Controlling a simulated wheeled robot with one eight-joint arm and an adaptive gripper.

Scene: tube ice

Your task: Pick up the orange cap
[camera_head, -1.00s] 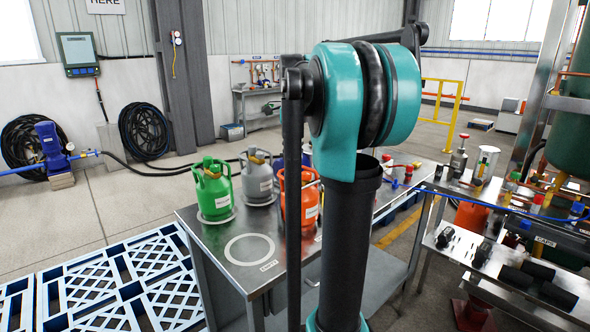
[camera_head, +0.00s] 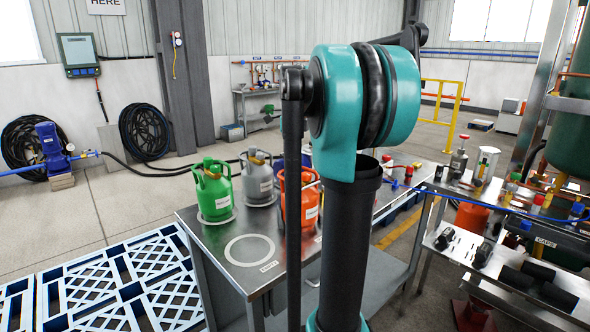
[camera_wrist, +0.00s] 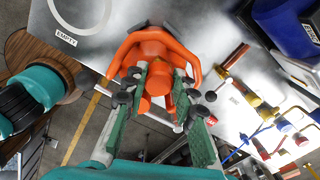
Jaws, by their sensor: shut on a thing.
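An orange gas cylinder (camera_head: 308,205) stands on the metal table, partly hidden behind my arm in the head view. The wrist view looks down on this cylinder (camera_wrist: 150,46) and its collar handles. The orange cap (camera_wrist: 158,77) shows as a round piece at its middle, between my green finger pads. My gripper (camera_wrist: 160,90) is shut on the orange cap, with a finger on either side. The cap still appears at the cylinder's top; whether it is clear of the valve I cannot tell. My gripper is hidden in the head view.
A green cylinder (camera_head: 213,192) and a grey cylinder (camera_head: 258,180) stand on the table (camera_head: 228,272), left of the orange one. An empty marked circle lies in front of them. Valves and hoses crowd the right side. Blue pallets (camera_head: 120,290) lie on the left floor.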

